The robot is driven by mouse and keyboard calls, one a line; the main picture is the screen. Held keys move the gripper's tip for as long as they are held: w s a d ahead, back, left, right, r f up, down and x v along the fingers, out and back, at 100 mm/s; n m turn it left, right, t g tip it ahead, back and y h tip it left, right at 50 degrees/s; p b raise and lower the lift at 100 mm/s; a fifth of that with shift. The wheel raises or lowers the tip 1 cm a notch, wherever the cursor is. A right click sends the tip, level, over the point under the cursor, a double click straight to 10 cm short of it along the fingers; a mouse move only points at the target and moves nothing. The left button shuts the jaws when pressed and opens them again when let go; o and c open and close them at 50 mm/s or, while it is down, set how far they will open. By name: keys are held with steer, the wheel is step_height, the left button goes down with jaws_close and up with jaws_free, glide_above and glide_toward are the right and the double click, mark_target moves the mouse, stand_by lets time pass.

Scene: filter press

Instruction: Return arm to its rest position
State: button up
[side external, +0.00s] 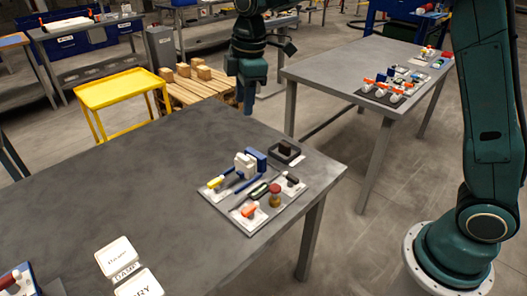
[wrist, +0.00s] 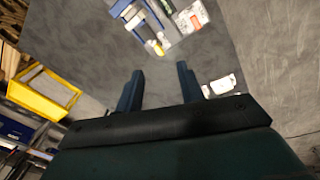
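My gripper (wrist: 158,82) shows in the wrist view with its two dark blue fingers apart and nothing between them. In the side external view my gripper (side external: 247,98) hangs at the top centre, beyond the far edge of the near table as pictured, pointing down. It appears clear of the table and the objects on it. My teal arm comes from the base at the right; its upper part is out of the frame, so its whole pose is hidden.
The near grey table (side external: 130,185) holds a tray (side external: 243,226) of small parts and white label cards (side external: 118,256). A second table (side external: 340,72) with parts stands behind right. A yellow stand (side external: 112,88) and a wooden pallet (side external: 190,88) are at left.

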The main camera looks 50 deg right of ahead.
steer(key=s+d+r+m+t, duration=0.1)
steer(key=s+d+r+m, duration=0.35)
steer(key=s, duration=0.45)
steer(key=s+d+m+t, duration=0.1)
steer(key=s+m, duration=0.3)
steer(key=s, duration=0.6)
steer(key=s+d+f+m+t, duration=0.1)
steer(key=s+m, duration=0.3)
steer(key=s, duration=0.7)
steer(key=shift+s+d+f+m+t, duration=0.2)
steer(key=shift+s+d+m+t, duration=0.25)
steer(key=shift+d, duration=0.45)
steer(key=shift+o, duration=0.4)
steer(key=shift+w, duration=0.2)
